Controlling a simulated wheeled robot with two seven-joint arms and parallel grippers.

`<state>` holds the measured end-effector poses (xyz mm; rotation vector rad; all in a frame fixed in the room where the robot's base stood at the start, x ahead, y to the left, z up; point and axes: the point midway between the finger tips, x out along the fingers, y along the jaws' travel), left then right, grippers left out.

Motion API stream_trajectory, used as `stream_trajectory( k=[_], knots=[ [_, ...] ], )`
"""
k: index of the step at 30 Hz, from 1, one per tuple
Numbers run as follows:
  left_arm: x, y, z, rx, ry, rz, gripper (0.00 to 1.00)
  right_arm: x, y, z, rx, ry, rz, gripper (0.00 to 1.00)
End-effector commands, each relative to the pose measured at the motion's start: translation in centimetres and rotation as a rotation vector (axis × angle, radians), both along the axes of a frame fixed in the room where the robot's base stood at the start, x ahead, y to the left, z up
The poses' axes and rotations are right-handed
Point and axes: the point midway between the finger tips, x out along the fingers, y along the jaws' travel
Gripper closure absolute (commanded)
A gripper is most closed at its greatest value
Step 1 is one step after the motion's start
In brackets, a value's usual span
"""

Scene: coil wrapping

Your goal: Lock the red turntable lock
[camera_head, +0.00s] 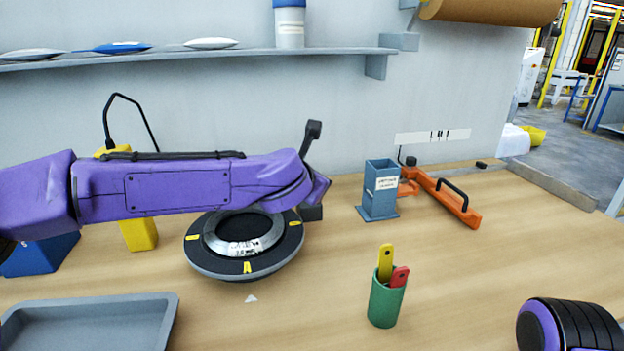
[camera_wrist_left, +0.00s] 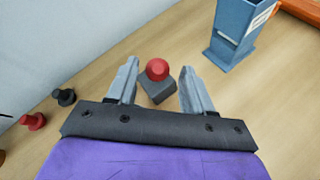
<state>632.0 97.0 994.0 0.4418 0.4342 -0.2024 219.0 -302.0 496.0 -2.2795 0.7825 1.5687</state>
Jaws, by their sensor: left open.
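The red lock knob (camera_wrist_left: 157,69) is a round red ball on a small grey block (camera_wrist_left: 159,91) in the left wrist view. My left gripper (camera_wrist_left: 160,66) is open, with one finger on each side of the knob and a gap on both sides. The black turntable (camera_head: 208,262) with yellow marks lies under my left arm in the head view, a grey metal ring (camera_head: 215,244) on it. My left arm hides the knob and the left fingers in the head view. My right gripper is out of view; only a purple and black part of my right arm shows at the lower right.
A blue-grey holder (camera_head: 379,190) stands right of the turntable, also in the left wrist view (camera_wrist_left: 235,38). An orange bar tool (camera_head: 445,198) lies beyond it. A green cup (camera_head: 386,303) with red and yellow handles and a grey tray (camera_head: 90,310) stand in front.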

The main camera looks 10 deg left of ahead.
Motion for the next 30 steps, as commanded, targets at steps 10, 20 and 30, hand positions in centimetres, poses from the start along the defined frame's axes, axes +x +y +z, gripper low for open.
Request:
stream_trajectory(
  k=[10,20,30],
  knots=[
    [-5.9,0.6,3.1,0.0,-0.003,0.0,0.49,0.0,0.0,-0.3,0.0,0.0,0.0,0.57],
    [-9.4,1.0,4.6,0.0,0.002,0.0,0.49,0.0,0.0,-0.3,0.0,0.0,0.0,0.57],
    [-9.4,1.0,4.6,0.0,0.001,0.0,0.49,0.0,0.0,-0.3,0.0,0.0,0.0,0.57]
  ],
)
